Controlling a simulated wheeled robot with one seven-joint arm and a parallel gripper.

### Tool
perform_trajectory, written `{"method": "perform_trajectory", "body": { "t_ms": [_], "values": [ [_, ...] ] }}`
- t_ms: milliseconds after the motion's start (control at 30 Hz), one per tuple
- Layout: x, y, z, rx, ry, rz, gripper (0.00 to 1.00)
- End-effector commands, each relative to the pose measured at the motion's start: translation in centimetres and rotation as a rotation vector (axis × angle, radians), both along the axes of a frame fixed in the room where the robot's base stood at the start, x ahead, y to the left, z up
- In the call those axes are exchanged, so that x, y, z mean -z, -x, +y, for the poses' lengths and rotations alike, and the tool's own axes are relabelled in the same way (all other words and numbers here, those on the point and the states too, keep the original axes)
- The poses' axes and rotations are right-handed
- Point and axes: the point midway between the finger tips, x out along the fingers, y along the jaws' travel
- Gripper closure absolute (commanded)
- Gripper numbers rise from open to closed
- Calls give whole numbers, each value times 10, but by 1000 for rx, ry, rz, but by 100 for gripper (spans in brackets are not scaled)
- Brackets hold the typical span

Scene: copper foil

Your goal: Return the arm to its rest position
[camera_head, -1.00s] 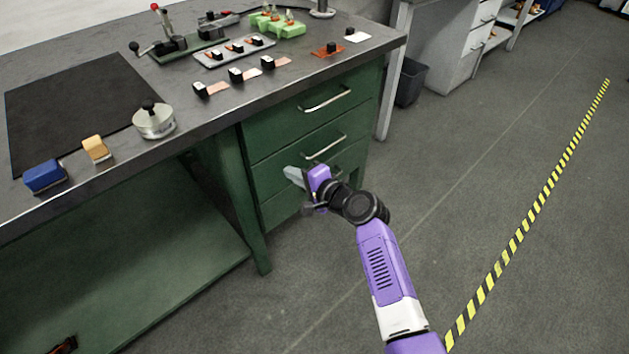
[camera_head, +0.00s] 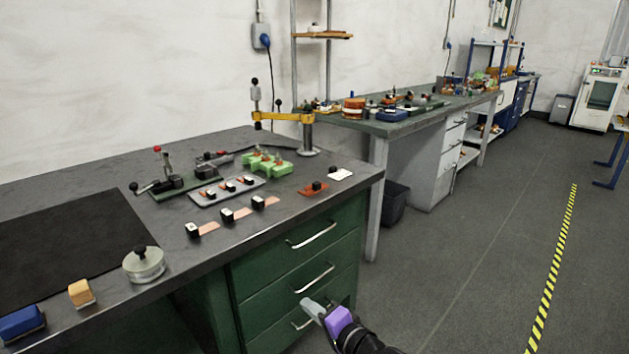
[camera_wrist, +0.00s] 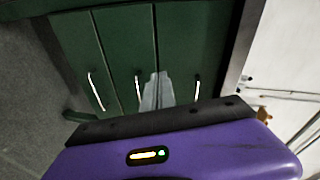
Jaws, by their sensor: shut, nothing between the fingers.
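My gripper (camera_head: 314,309) is low in the head view, in front of the green drawers of the workbench. It is purple with pale grey fingers, and the rest of my arm runs off the bottom edge. In the wrist view the fingers (camera_wrist: 156,92) are together with nothing between them. They point at the drawer fronts (camera_wrist: 128,40), whose bright handles lie on both sides of them. I cannot tell the exact gap between fingers and drawers.
The workbench top (camera_head: 240,262) holds a dark mat (camera_head: 70,245), a round metal pot (camera_head: 144,264), a blue block (camera_head: 22,322), a tan block (camera_head: 81,292) and several small fixtures. A dark bin (camera_head: 395,204) stands beyond the bench. The floor (camera_head: 455,270) to the right is clear up to the striped tape (camera_head: 556,270).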

Motion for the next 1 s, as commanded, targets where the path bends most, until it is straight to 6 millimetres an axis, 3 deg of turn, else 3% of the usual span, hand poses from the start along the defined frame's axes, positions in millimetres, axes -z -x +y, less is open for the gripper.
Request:
{"method": "perform_trajectory", "body": {
  "t_ms": [67,267,367,700,1000],
  "values": [
    [-14,2,-19,61,86,-116,100],
    [-10,36,-64,177,273,-275,100],
    [-5,64,-86,228,370,-339,100],
    [-2,198,-156,356,731,-512,100],
    [-26,319,-190,379,1001,-591,100]
  ]
}}
